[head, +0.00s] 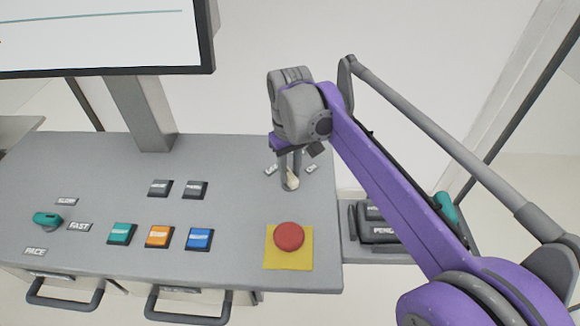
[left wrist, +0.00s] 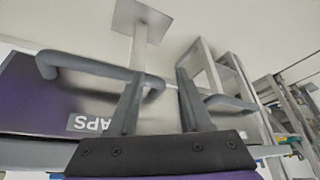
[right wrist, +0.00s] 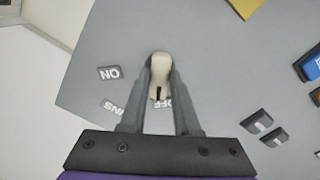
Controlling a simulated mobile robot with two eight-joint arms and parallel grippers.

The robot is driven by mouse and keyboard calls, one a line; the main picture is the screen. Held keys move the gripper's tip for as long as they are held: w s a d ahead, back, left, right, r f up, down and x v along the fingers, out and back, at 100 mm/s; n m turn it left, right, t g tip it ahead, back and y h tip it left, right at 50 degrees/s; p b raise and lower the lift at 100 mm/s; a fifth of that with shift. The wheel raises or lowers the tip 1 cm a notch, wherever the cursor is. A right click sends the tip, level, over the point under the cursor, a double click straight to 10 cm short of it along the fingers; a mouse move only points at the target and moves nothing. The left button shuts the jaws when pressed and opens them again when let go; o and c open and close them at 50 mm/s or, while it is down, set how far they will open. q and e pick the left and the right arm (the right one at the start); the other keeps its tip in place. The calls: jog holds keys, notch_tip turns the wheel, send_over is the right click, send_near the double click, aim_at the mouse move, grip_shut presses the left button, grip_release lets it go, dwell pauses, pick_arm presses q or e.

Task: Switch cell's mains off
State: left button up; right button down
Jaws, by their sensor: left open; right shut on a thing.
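The mains switch (right wrist: 160,66) is a cream knob with a dark mark, on the grey console top. In the head view the knob (head: 292,181) is at the back right of the console, partly hidden by the fingers. My right gripper (head: 290,170) reaches down from above and is shut on the knob; the right wrist view shows its fingers (right wrist: 160,90) on both sides of it. An ON label (right wrist: 109,73) lies left of the knob, and an OFF label is partly covered by the fingers. My left gripper (left wrist: 155,85) is open, with a grey bar handle (left wrist: 90,68) beside and behind its fingers.
A red mushroom button (head: 289,236) on a yellow plate stands in front of the knob. Green (head: 122,233), orange (head: 159,236) and blue (head: 200,238) buttons are to the left. A teal pace knob (head: 47,219) is far left. A monitor (head: 105,35) rises behind.

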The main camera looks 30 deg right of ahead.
aim_at(290, 175)
jog(key=shift+r+n, duration=0.1)
jog(key=shift+n, duration=1.1)
jog(key=c, duration=0.6)
grip_release()
jog(key=shift+c, duration=0.2)
notch_tip(290, 175, up, 11)
jog(key=p, duration=0.1)
jog(key=shift+f, duration=0.2)
